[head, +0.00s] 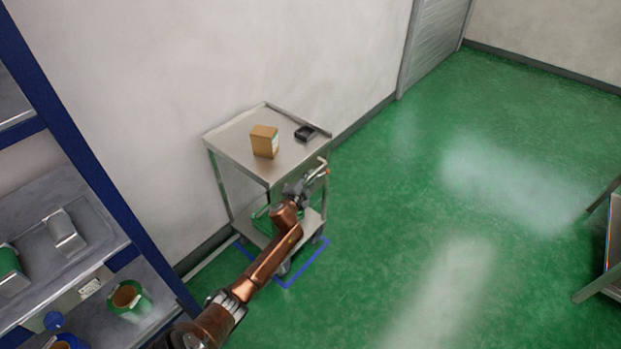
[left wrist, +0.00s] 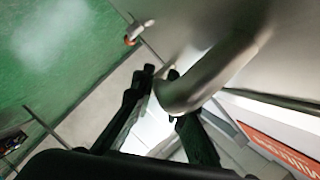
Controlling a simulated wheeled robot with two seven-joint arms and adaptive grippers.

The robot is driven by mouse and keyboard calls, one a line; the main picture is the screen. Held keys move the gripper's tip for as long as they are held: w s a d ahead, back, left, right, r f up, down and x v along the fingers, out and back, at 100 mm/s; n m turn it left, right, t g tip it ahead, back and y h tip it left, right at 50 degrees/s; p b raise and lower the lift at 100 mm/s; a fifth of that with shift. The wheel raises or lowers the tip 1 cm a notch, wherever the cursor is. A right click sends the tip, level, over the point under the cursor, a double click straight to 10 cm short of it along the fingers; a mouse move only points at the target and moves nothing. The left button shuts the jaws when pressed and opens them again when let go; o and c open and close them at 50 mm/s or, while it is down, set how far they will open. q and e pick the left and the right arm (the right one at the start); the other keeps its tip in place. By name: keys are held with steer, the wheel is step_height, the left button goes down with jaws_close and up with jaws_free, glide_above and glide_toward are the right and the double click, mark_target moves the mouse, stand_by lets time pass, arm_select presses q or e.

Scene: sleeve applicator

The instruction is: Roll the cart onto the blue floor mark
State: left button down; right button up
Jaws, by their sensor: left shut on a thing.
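The metal cart (head: 232,139) stands upright by the wall in the head view. The blue floor mark (head: 311,266) is an outline on the green floor around the cart's base. The visible near wheels appear inside its lines; the far side is hidden by the cart. My left gripper (head: 301,189) is at the cart's bent handle (head: 319,170), on the cart's right side. In the left wrist view the fingers (left wrist: 164,97) are shut around the grey handle tube (left wrist: 207,76). My right gripper is not in view.
A brown box (head: 264,141) and a small black object (head: 305,133) sit on the cart top. A blue-framed shelf (head: 88,170) with rolls stands at the left. Another metal piece (head: 612,245) is at the right edge. The green floor between is clear.

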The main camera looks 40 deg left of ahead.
arm_select(q)
steer(key=c, duration=2.3)
jaws_free()
steer(key=shift+w+r, duration=0.2)
steer(key=shift+w, duration=0.05)
steer(key=shift+o, duration=0.9)
steer(key=shift+w+f, duration=0.1)
steer(key=shift+f, duration=0.1)
steer(key=shift+o, duration=0.9)
steer(key=shift+s, duration=0.2)
steer(key=v, duration=1.2)
